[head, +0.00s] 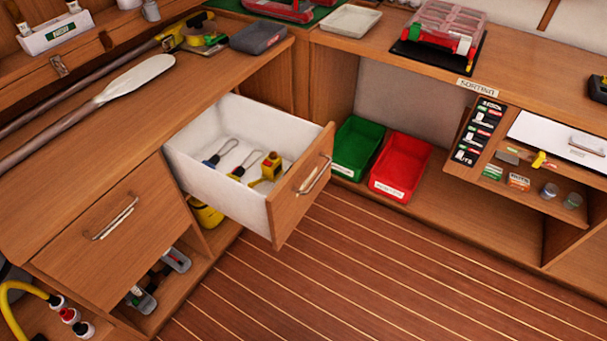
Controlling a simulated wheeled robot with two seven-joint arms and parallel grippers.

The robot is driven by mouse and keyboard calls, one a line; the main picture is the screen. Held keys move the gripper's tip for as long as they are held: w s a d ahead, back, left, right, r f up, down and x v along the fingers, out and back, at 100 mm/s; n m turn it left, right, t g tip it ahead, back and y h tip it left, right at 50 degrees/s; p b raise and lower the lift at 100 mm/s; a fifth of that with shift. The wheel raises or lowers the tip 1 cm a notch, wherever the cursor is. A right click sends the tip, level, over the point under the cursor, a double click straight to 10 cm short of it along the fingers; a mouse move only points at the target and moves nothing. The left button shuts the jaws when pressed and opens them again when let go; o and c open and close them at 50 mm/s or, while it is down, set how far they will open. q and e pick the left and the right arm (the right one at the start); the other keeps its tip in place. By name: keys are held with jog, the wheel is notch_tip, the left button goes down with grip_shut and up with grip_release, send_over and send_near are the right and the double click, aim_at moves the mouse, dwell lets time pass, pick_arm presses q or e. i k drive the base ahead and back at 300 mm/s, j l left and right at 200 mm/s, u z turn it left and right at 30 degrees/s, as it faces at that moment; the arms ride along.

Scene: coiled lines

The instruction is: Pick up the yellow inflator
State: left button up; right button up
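I cannot tell for certain which yellow thing is the inflator. A small yellow tool with a red part (268,168) lies in the open white-lined drawer (213,197). Beside it in the drawer lie a yellow-handled wire loop tool (243,168) and a blue-handled one (217,155). A yellow object (206,214) sits on the shelf under the drawer, partly hidden by it. Another yellow tool (190,36) lies on the back of the counter. Neither of my grippers is in view.
The drawer sticks out over the striped floor. A green bin (358,146) and a red bin (401,164) stand on the low shelf. A paddle (130,82) lies along the left counter. A yellow hose (12,300) is at lower left. The floor is clear.

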aim_at(271, 166)
jog(key=i+l+u, duration=0.1)
jog(key=u, duration=0.3)
jog(key=l+u, duration=0.15)
jog(key=u, duration=0.25)
jog(key=i+l+u, duration=0.2)
jog(key=l, duration=0.3)
jog(key=l+u, duration=0.2)
jog(key=l, duration=0.3)
jog(key=i+l+u, duration=0.2)
jog(key=l, duration=1.4)
